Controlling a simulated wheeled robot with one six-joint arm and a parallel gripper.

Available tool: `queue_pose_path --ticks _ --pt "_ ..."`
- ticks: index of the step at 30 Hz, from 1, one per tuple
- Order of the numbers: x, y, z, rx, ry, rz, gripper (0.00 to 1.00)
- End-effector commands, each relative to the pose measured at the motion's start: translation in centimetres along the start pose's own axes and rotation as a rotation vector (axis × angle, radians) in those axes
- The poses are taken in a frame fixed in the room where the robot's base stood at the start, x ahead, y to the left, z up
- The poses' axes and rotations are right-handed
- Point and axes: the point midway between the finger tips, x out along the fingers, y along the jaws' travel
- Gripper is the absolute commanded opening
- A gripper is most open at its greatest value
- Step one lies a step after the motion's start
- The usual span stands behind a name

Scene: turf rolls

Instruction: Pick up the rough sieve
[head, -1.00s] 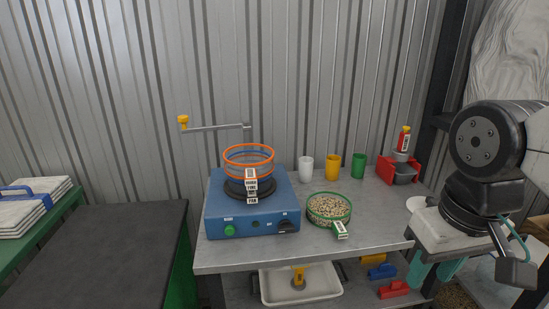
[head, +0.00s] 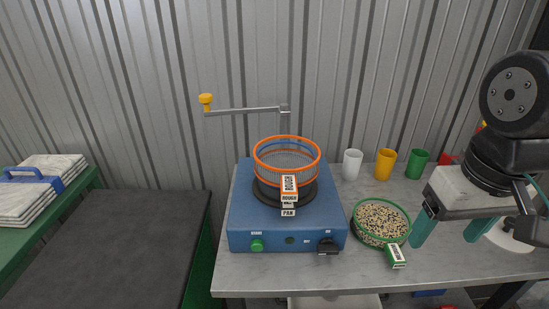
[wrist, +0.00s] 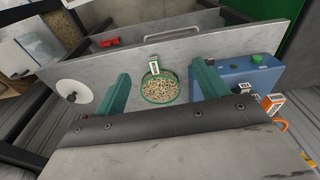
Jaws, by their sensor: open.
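The rough sieve (head: 289,187) is the orange-rimmed mesh ring with a "ROUGH" label, on top of a stack on the blue shaker machine (head: 262,229). A blue ring shows inside it, and a "PAN" label sits below on the dark base. In the wrist view only the orange edge and labels of the stack show at the right (wrist: 282,124). My gripper (head: 464,230) is open and empty, to the right of the machine, with teal fingers apart. In the wrist view the fingers (wrist: 163,88) frame a green-rimmed sieve of mixed grains, apart from the rough sieve.
The green sieve of grains (head: 381,222) stands on the grey table (head: 300,277) right of the machine. White (head: 352,164), yellow (head: 385,164) and green (head: 417,164) cups stand behind it. A crank arm with a yellow knob (head: 206,102) rises behind the stack. A dark-topped bench (head: 105,245) is at left.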

Motion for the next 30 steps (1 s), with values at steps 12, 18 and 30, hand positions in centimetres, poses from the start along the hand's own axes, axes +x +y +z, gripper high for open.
queue_pose_path --ticks 12,18,30 --pt "-3.9 -11.9 -14.4 0.019 -0.08 -0.01 0.72" --pt "-3.5 -18.9 -18.3 0.035 -0.105 -0.001 0.72" --pt "-0.5 -21.5 -19.1 0.045 -0.113 0.003 0.72"
